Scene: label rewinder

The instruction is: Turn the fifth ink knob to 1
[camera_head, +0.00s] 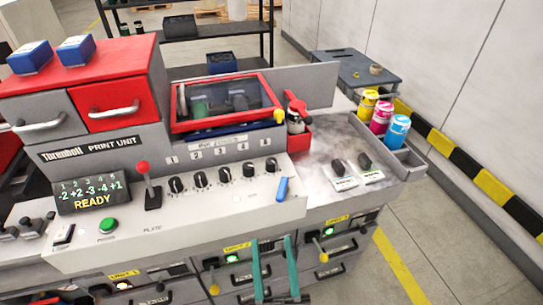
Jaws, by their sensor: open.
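The fifth ink knob (271,165) is the black, rightmost one in a row of several on the sloped light panel. The fourth knob (249,170) is just to its left. The knob's pointer is too small to read. The dark display (91,194) at the left shows "-2 +2 -3 -4 +1" as best I can read, and "READY" below. My gripper (272,240) shows two teal fingers at the bottom centre, spread apart with nothing between them. It is in front of the panel's lower edge, below and apart from the fifth knob.
A red-handled lever (149,185) stands left of the knobs. A blue switch or tab (282,189) is near the fifth knob, on the gripper's side. A red-framed window (222,102) rises behind. Ink bottles (381,117) stand at right. Drawers with yellow knobs lie below the panel.

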